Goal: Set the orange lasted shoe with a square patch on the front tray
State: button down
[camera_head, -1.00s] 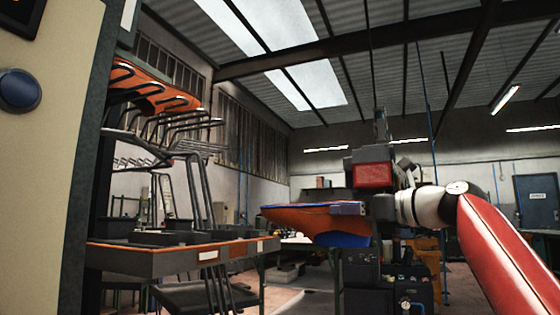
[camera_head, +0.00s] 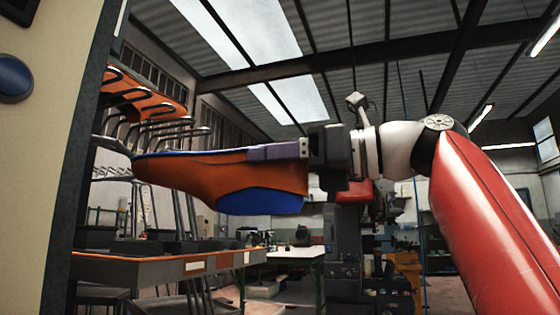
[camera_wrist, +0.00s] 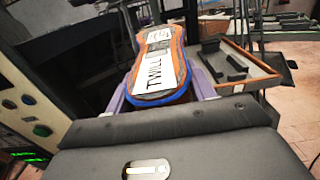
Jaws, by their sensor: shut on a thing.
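An orange lasted shoe (camera_head: 185,174) with blue trim and a blue area on its side is in my gripper (camera_head: 276,151), between its purple fingers. In the head view it lies roughly level, its far end pointing left. In the wrist view the shoe (camera_wrist: 158,68) shows a pale top panel marked "TWILL" between the fingers. I cannot make out a square patch. A tray with an orange edge and pale labels (camera_head: 145,266) stands lower left, below the shoe. In the wrist view the tray (camera_wrist: 255,72) is right of the shoe, with dark holders on it.
A rack with orange pieces and bent metal rods (camera_head: 150,105) stands behind the shoe's far end. A cream panel with a blue button (camera_head: 14,78) is close at the left. A dark machine (camera_head: 360,250) and a table (camera_head: 292,256) are further back.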

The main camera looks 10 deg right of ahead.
aim_at(208, 191)
jog(key=shift+f+p+x, duration=0.15)
jog(key=shift+p+x, duration=0.55)
jog(key=shift+x, duration=2.1)
jog(key=shift+f+p+x, duration=0.15)
jog(key=shift+p+x, duration=0.55)
jog(key=shift+x, duration=2.05)
jog(key=shift+p+x, duration=1.3)
jog(key=shift+x, duration=1.05)
jog(key=shift+f+p+x, duration=0.25)
jog(key=shift+p+x, duration=0.45)
jog(key=shift+x, duration=0.3)
jog(key=shift+f+p+x, duration=0.2)
jog(key=shift+p+x, duration=0.45)
jog(key=shift+x, duration=0.3)
notch_tip(208, 191, down, 3)
jog(key=b, duration=0.3)
jog(key=shift+d, duration=0.1)
jog(key=shift+f+b, duration=0.7)
jog(key=shift+b, duration=0.15)
jog(key=shift+c, duration=2.2)
grip_release()
